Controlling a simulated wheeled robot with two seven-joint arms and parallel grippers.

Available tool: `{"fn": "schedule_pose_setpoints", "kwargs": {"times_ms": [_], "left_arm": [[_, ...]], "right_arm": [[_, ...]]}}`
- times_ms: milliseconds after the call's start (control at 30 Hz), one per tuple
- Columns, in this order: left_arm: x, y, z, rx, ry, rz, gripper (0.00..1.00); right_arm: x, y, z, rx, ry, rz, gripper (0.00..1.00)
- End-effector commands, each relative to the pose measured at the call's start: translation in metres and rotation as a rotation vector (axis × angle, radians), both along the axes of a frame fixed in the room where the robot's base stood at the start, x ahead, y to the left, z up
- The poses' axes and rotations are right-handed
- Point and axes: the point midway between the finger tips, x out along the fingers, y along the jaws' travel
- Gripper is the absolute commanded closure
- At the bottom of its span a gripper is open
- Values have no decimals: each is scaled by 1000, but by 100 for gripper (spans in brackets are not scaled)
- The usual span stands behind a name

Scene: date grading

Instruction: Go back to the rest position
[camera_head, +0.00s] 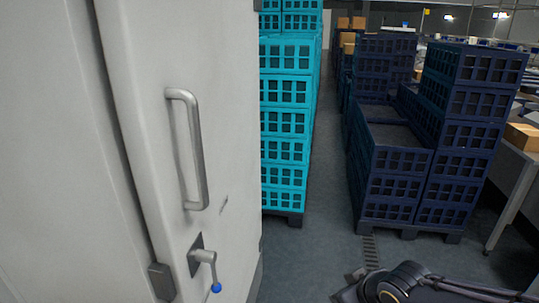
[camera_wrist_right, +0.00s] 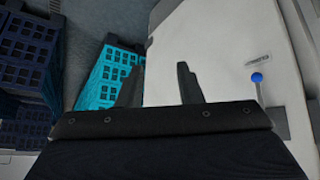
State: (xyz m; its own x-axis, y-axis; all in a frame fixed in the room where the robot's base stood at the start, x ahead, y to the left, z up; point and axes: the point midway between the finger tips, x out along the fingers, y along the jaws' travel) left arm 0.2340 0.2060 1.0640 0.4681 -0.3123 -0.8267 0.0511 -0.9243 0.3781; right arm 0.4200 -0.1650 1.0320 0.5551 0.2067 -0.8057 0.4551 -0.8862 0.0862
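My right gripper (camera_wrist_right: 157,70) shows in the right wrist view with its two dark fingers spread apart and nothing between them. Behind the fingers are the white door panel and the edge of the teal crates. In the head view, a dark part of my own arm shows at the bottom right; its fingers cannot be made out there. My left gripper is in neither view.
A large white door (camera_head: 185,60) with a grey pull handle (camera_head: 198,150) and a blue-tipped lever (camera_head: 206,258) fills the left. Teal crates (camera_head: 286,120) stand behind it. Navy crates (camera_head: 400,185) stand right of a clear grey floor lane (camera_head: 318,200). A table (camera_head: 515,190) is far right.

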Motion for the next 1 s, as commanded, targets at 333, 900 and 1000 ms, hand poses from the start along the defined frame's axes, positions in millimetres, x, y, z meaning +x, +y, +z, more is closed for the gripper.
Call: {"fn": "schedule_pose_setpoints", "kwargs": {"times_ms": [333,900,1000], "left_arm": [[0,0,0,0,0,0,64],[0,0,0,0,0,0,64],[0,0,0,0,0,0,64]], "right_arm": [[-123,-57,30,192,162,-403,67],[-186,-41,32,432,259,-493,67],[-186,-41,32,432,259,-493,67]]}}
